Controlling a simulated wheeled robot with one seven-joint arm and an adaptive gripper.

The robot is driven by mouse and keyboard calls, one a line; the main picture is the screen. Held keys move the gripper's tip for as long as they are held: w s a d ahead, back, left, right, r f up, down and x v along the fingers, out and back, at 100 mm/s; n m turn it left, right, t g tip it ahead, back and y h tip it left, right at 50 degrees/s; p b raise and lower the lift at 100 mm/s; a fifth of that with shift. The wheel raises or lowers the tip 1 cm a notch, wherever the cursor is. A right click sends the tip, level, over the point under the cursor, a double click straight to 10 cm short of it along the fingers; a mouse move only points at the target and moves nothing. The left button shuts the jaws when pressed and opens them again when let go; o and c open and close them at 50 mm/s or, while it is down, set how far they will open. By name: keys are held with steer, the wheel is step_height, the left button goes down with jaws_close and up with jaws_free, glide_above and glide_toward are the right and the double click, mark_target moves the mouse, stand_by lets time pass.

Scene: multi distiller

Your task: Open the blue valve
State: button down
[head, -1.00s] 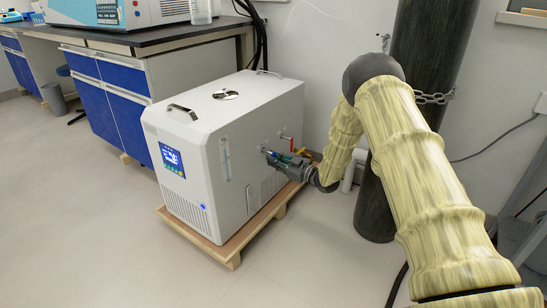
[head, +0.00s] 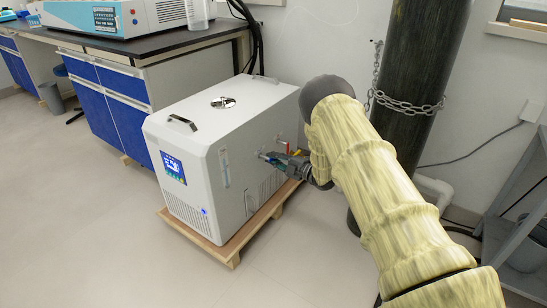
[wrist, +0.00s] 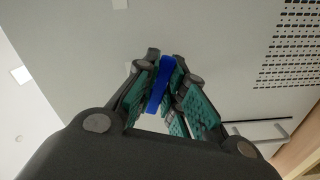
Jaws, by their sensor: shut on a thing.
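My gripper (wrist: 160,95) is shut on the blue valve (wrist: 161,80), whose blue handle shows between the two green-padded fingers in the wrist view. In the head view my gripper (head: 272,158) is at the right side panel of the white machine (head: 225,125). The blue handle is hard to make out there, as the fingers cover it. A red valve handle (head: 284,145) is just above and behind my gripper, and a yellow part beside it is mostly hidden by my arm.
The machine stands on a wooden pallet (head: 225,252) on the floor. A dark cylinder (head: 417,70) with a chain (head: 410,107) stands behind my arm. A lab bench with blue drawers (head: 125,120) is at the left. A grey rack (head: 515,225) is at the right. The front floor is clear.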

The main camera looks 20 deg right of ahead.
steer(key=shift+d+r+n+p, duration=0.15)
steer(key=shift+n+p, duration=0.15)
steer(key=shift+n, duration=0.35)
steer(key=shift+a+r+n+p, duration=0.15)
steer(key=shift+n+p, duration=0.15)
steer(key=shift+n, duration=0.3)
steer(key=shift+d+r+n+p, duration=0.15)
steer(key=shift+n+p, duration=0.15)
steer(key=shift+n, duration=0.35)
steer(key=c, duration=1.5)
jaws_free()
steer(key=shift+r, duration=0.1)
steer(key=v, duration=1.2)
